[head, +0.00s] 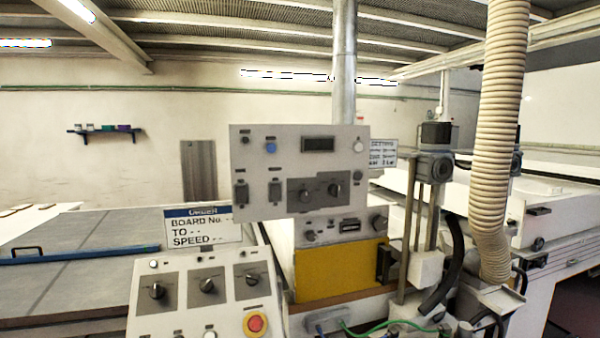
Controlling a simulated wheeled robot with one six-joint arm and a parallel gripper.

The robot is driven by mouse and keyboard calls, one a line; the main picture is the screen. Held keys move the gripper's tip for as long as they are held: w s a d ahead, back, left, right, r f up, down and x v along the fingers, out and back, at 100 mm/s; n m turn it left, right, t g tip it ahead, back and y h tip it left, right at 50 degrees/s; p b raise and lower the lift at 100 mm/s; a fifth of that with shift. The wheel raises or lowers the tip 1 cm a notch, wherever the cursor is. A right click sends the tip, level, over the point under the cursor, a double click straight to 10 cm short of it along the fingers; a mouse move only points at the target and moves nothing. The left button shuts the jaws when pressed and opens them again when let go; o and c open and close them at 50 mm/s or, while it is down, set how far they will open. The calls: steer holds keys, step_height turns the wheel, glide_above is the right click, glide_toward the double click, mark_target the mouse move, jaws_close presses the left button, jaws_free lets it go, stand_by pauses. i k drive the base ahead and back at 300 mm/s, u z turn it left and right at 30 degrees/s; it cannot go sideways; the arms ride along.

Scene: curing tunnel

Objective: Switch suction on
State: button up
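A grey upright control panel (299,168) stands in the middle of the head view. It has a blue button (270,147), a dark display (318,144), rocker-like switches at left (241,193) and two black knobs (332,189) on a dark plate. Below left, a sloped panel (180,312) carries three black rotary knobs (207,286) and a red emergency button (256,323) on a yellow base. The small labels are too blurred to read, so I cannot tell which control is for suction. My gripper is not in view.
A ribbed beige hose (497,130) hangs at right beside a metal post assembly (435,165). A long grey table (80,240) with a blue bar fills the left. Green cable (385,328) runs along the bottom.

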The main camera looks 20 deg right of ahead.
mark_target(275, 189)
steer(key=k, duration=1.3)
steer(key=u, duration=0.55)
steer(key=i, duration=0.5)
steer(key=u, duration=0.45)
steer(key=i, duration=1.1)
steer(key=z, duration=0.75)
